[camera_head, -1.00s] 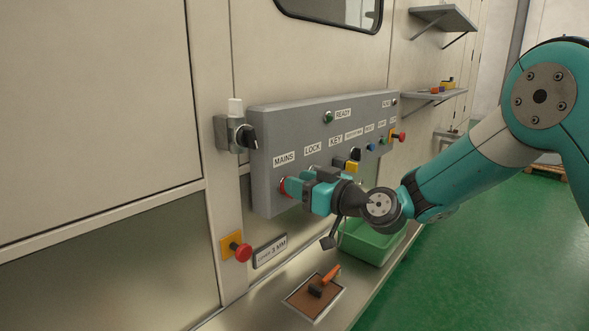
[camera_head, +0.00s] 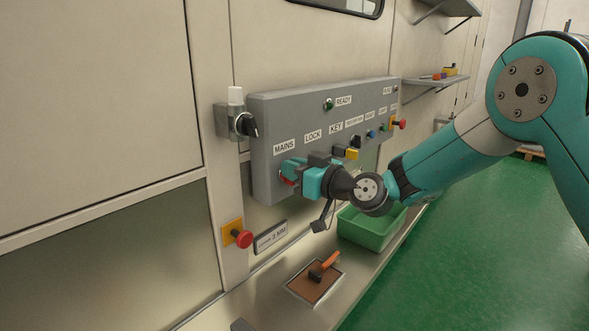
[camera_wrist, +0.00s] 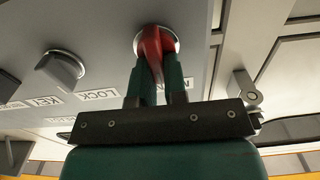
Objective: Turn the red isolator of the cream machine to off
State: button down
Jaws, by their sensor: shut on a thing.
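The cream machine (camera_head: 100,95) carries a grey control panel (camera_head: 262,120). The red isolator (camera_head: 287,180) sits under the MAINS label (camera_head: 284,147) at the panel's left end. My gripper (camera_head: 291,173) is at the isolator, shut on its handle. In the wrist view the red handle (camera_wrist: 152,47) stands between the two teal fingers (camera_wrist: 154,85), in front of a pale round plate. The fingers hide part of the handle and of the label. In the head view my gripper covers most of the isolator.
Beside it is the LOCK knob (camera_wrist: 60,70); a yellow key part (camera_head: 351,154) is farther right. A red mushroom button (camera_head: 243,239) sits lower left. A lever switch (camera_head: 243,125) is at the panel's left edge. Below are a green bin (camera_head: 372,228) and an orange-handled tool (camera_head: 323,266) on a ledge.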

jog(key=shift+w+d+f+m, duration=0.2)
jog(key=shift+f+m, duration=0.1)
jog(key=shift+m, duration=2.65)
jog(key=shift+w+d+f+m, duration=0.15)
jog(key=shift+w+f+m, duration=0.15)
jog(key=shift+m, duration=2.6)
jog(key=shift+w+d+f+m, duration=0.2)
jog(key=shift+f+m, duration=0.15)
jog(key=shift+m, duration=2.6)
jog(key=shift+f, duration=0.1)
jog(key=c, duration=1.2)
grip_release()
jog(key=shift+o, duration=0.2)
